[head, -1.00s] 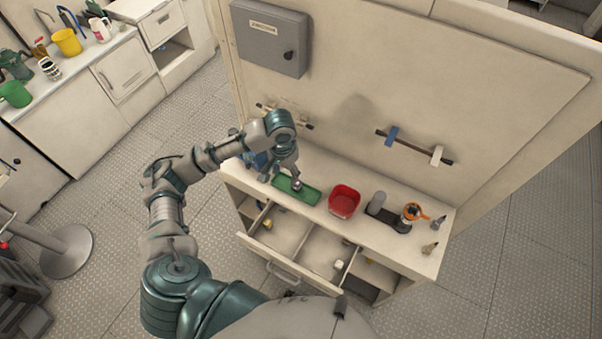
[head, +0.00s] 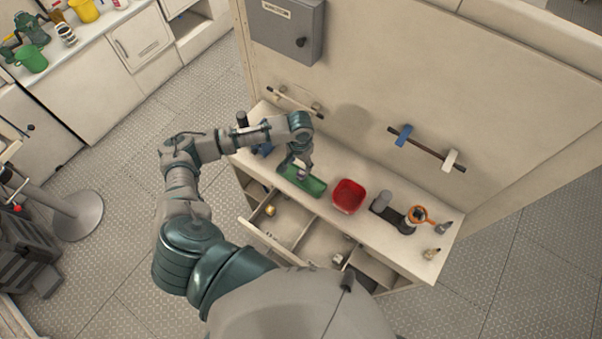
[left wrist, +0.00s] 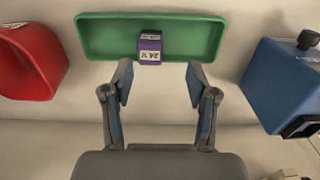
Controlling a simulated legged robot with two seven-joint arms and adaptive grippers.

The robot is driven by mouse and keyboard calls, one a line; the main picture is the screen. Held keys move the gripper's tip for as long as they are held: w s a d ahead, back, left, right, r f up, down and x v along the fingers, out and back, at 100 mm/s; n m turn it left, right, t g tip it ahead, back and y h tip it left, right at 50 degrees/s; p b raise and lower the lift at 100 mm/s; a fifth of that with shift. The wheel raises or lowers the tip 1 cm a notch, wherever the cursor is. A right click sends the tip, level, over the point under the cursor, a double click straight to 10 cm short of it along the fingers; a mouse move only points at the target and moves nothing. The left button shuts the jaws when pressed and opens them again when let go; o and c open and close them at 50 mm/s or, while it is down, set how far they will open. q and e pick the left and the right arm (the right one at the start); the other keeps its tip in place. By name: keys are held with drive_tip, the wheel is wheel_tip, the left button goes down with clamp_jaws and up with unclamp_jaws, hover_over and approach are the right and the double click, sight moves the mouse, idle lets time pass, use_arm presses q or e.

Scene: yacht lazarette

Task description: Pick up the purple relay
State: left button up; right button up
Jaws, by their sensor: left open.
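The purple relay (left wrist: 150,47) is a small block with a white label. It sits at the near edge of the green tray (left wrist: 95,37) in the left wrist view. In the head view the relay (head: 301,175) shows small in the green tray (head: 317,187) on the counter. My left gripper (left wrist: 158,75) is open, its two fingers apart on either side, just short of the relay and not touching it in the wrist view. In the head view the left gripper (head: 296,167) is over the tray. My right gripper is not in view.
A red bin (head: 348,196) stands right of the tray. A blue object (left wrist: 280,85) also stands close to the tray. An open drawer (head: 275,222) juts out below the counter. An orange-ringed item (head: 417,215) is farther right.

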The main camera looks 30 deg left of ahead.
sight(302, 171)
use_arm(q)
drive_tip(key=f, duration=0.2)
drive_tip(key=d+f+p, duration=0.1)
drive_tip(key=f, duration=0.1)
drive_tip(key=shift+s+d+f, duration=0.1)
drive_tip(key=shift+s+f, duration=0.1)
drive_tip(key=shift+f, duration=0.2)
drive_tip(key=shift+w+f, duration=0.1)
drive_tip(key=shift+f, duration=0.25)
drive_tip(key=c, duration=0.6)
clamp_jaws()
